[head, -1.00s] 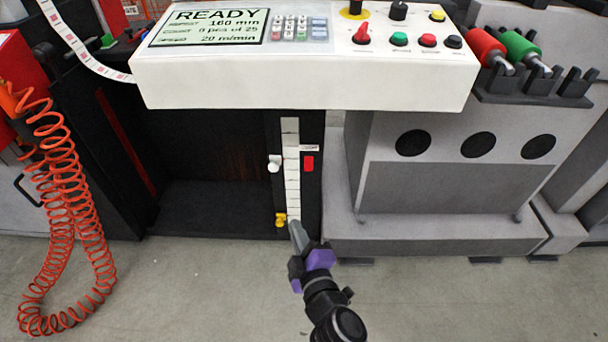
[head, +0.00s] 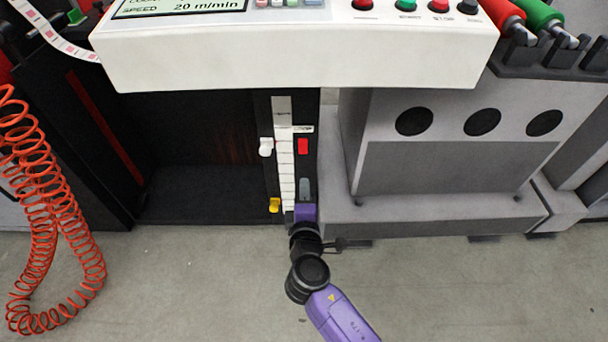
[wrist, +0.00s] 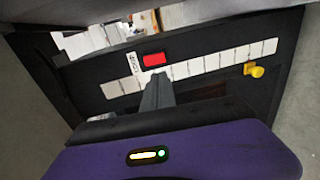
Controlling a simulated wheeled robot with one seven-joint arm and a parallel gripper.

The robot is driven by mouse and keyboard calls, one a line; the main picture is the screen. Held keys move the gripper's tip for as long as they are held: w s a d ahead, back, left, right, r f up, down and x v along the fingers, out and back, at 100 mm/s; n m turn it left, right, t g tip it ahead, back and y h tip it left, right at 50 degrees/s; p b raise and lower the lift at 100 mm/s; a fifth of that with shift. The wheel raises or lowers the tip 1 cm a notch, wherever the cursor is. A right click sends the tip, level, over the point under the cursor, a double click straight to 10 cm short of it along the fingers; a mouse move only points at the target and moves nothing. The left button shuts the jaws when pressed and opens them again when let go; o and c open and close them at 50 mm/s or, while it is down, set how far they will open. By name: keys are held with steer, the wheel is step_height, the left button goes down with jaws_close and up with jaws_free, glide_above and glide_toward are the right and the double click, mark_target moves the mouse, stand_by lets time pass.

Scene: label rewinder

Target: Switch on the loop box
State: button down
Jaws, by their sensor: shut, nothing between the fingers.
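The loop box (head: 200,160) is the dark, open recess under the white control desk. Its right-hand dark post carries a white graduated strip (head: 285,165) and a red switch (head: 302,146) with a small white label above it. In the wrist view the red switch (wrist: 154,59) shows just beyond the fingertips. My gripper (head: 305,184) is shut and empty, in front of the post and below the switch in the head view. The fingers also show in the wrist view (wrist: 157,90). I cannot tell whether they touch the post; a gap to the switch shows.
A white knob (head: 266,147) and a yellow knob (head: 274,205) sit left of the strip. The white desk (head: 290,55) overhangs above. A grey cabinet (head: 450,165) stands to the right. An orange coiled hose (head: 45,200) hangs at the left. The floor in front is clear.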

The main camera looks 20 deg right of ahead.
mark_target(304, 151)
steer(key=b+x, duration=0.4)
steer(key=x, duration=0.9)
